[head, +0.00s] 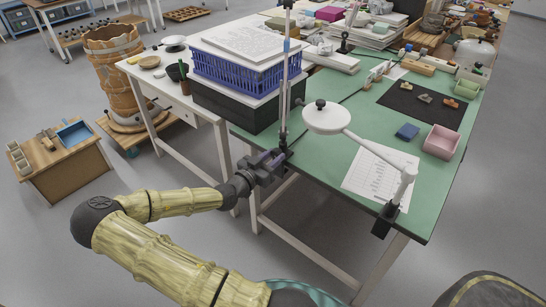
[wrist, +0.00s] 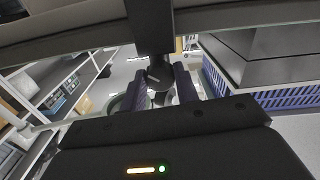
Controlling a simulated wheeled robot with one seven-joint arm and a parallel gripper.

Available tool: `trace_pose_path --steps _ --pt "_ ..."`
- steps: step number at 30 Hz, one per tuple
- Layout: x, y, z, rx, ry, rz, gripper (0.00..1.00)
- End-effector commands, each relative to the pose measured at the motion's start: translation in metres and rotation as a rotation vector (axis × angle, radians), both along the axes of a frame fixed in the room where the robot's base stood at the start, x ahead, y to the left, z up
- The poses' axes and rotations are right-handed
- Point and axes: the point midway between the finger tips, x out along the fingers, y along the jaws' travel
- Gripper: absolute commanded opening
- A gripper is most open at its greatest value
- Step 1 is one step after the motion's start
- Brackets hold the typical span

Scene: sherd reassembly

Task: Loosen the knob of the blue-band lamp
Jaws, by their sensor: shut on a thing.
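The blue-band lamp (head: 284,85) stands at the table's left edge as a thin upright grey pole with a blue band near the top of the view. Its dark clamp grips the table edge; in the wrist view the clamp (wrist: 152,30) comes down from above. My gripper (head: 282,154) is at this clamp, just at the table edge. In the wrist view my gripper (wrist: 164,82) has its two purple-grey fingers on either side of the dark knob (wrist: 160,76), shut on it. The knob is mostly hidden in the head view.
A white lamp (head: 327,118) is clamped at the table's near right corner, its head close to my gripper. A blue basket (head: 235,75) with papers sits on a black box to the left. A paper sheet (head: 378,172) lies on the green tabletop (head: 310,158).

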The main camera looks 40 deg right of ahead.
Motion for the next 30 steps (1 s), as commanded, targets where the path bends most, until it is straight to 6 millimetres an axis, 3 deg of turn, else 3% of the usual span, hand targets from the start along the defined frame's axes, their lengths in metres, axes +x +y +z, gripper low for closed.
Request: trace_pose_path --steps 7,17,18,21,30 --pt "-0.0001 0.0001 0.0003 -0.014 0.168 0.001 0.08" --pt "0.0001 0.0002 0.0001 -0.016 0.19 0.001 0.08" --pt "0.0001 0.0002 0.0 -0.016 0.19 0.001 0.36" --pt "0.0001 0.0002 0.0 -0.016 0.19 0.001 0.52" --pt "-0.0001 0.0012 0.0 -0.016 0.189 0.001 0.52"
